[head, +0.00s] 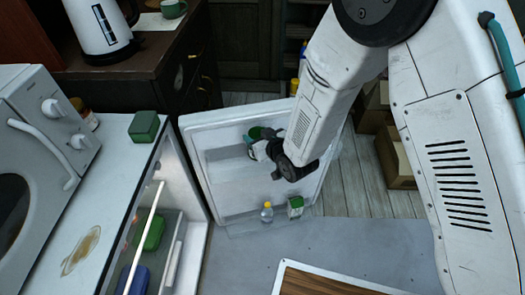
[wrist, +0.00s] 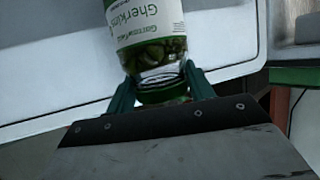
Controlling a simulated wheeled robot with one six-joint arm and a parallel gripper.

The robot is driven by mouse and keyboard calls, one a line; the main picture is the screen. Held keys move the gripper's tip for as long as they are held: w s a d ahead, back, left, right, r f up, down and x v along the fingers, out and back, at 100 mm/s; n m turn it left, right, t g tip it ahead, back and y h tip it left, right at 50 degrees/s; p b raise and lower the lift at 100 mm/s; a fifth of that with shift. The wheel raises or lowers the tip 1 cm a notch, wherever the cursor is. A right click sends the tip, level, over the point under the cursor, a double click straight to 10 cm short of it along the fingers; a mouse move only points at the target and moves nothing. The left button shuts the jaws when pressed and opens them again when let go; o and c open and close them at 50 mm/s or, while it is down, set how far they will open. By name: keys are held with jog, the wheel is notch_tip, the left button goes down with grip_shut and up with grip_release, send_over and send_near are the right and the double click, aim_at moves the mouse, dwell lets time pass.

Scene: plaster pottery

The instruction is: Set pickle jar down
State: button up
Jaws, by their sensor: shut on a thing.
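The pickle jar (wrist: 150,32), a glass jar of gherkins with a white and green label and a green lid, is between the two teal fingers of my gripper (wrist: 160,84) in the wrist view. My gripper is shut on it near the lid end. In the head view my gripper (head: 263,139) is in front of the inner side of the open fridge door. The jar's pale label (head: 259,151) shows there, partly hidden by my wrist. I cannot tell whether the jar touches a door shelf.
The fridge interior at left holds a green container (head: 154,232) and a blue one (head: 134,278). A green box (head: 144,126) stands on the fridge top.

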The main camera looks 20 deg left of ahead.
jog(key=shift+f, duration=2.85)
jog(key=o, duration=1.4)
jog(key=shift+f, duration=0.15)
jog(key=shift+r, duration=0.2)
jog(key=v, duration=1.2)
jog(key=shift+s, duration=0.1)
